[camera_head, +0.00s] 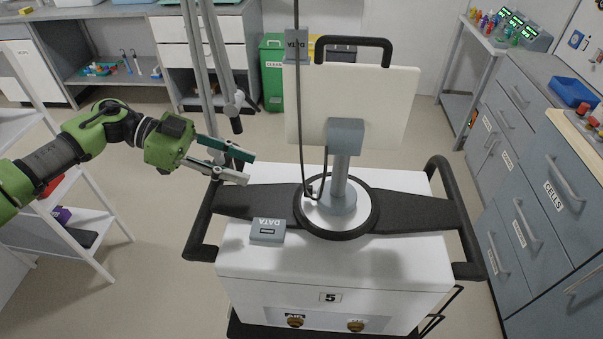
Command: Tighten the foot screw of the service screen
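The service screen (403,105) is a pale panel with a black top handle, seen from behind. It stands upright on a grey post (340,178) above a round foot (338,212) ringed in black, on top of a white cart (400,266). A small dark part with a bit of red (313,188) sits at the left of the post's base. I cannot tell whether it is the foot screw. My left gripper (248,169) is open and empty, left of the foot and over the cart's back-left corner, apart from the foot. My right gripper is out of view.
A dark cable (299,120) hangs before the screen. Black side handles (201,225) flank the cart. Grey drawers (517,205) stand right, white shelves (92,230) left. The cart's front top is clear.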

